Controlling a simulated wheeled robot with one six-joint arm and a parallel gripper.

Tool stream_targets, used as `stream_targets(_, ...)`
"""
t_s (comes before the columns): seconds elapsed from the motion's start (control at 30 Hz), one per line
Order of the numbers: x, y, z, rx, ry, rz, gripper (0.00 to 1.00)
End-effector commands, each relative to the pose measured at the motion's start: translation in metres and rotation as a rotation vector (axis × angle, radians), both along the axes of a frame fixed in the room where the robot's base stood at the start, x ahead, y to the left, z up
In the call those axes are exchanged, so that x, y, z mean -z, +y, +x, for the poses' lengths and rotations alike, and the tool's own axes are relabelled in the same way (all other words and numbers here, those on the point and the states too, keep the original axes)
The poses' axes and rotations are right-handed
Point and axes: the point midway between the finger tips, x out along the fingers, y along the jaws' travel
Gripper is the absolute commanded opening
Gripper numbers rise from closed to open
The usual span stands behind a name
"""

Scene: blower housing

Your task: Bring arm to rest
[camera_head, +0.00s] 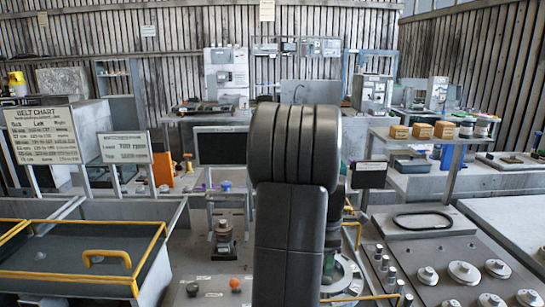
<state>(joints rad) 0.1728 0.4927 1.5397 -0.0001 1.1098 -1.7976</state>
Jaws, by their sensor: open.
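My own dark grey arm (295,165) stands upright in the middle of the head view, close to the camera. Its rounded upper joint is at the top and a long link runs down past the bottom edge. I cannot make out my gripper; the arm hides what lies directly behind it. No held object shows.
A grey plate with several metal pulleys (463,272) and a black belt loop (422,221) is at right. A yellow-railed bin (60,265) is at left, below a belt chart sign (42,135). Wooden blocks (421,131) sit on a raised shelf. Benches line the back.

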Motion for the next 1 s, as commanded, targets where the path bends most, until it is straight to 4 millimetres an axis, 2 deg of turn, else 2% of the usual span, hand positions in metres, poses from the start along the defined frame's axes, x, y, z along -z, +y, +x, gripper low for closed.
stream_targets(0.6, 0.0006, -0.0001, 0.0, 0.486, -0.001, 0.0, 0.59)
stream_targets(1.0, -0.0001, -0.0001, -0.0001, 0.619, 0.0, 0.0, 0.59)
